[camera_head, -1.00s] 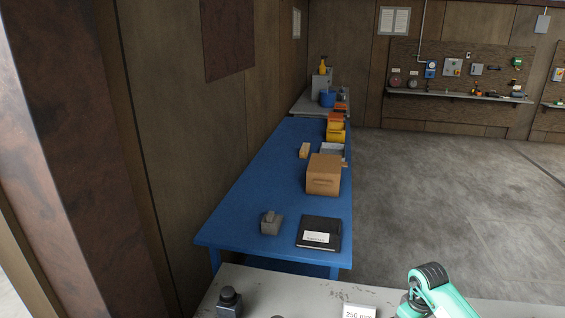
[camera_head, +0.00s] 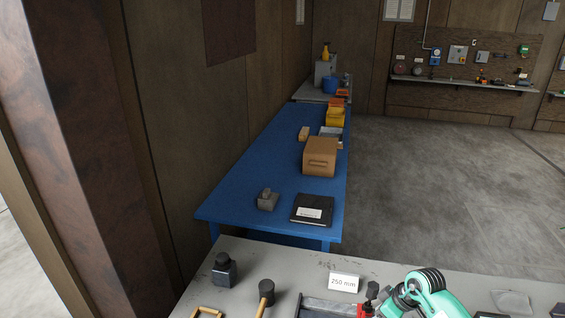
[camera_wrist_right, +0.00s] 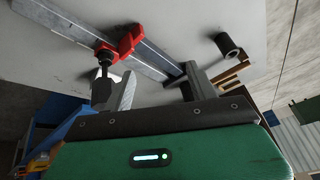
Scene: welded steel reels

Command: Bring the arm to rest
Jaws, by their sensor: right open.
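My right arm (camera_head: 428,288), teal with black ribbed joints, enters the head view at the bottom right, over the grey bench. In the right wrist view my right gripper (camera_wrist_right: 160,84) is open, its two grey fingers apart and nothing seen between them. A clamp with a grey steel bar and red jaws (camera_wrist_right: 122,44) lies on the bench just beyond the fingers. My left gripper is not in view.
On the grey bench (camera_head: 262,258) are a black-headed mallet (camera_head: 266,288), a dark bottle-like object (camera_head: 224,270) and a "250 mm" card (camera_head: 343,283). A blue table (camera_head: 240,200) beyond carries a cardboard box (camera_head: 320,157) and a black binder (camera_head: 312,209). The floor at right is clear.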

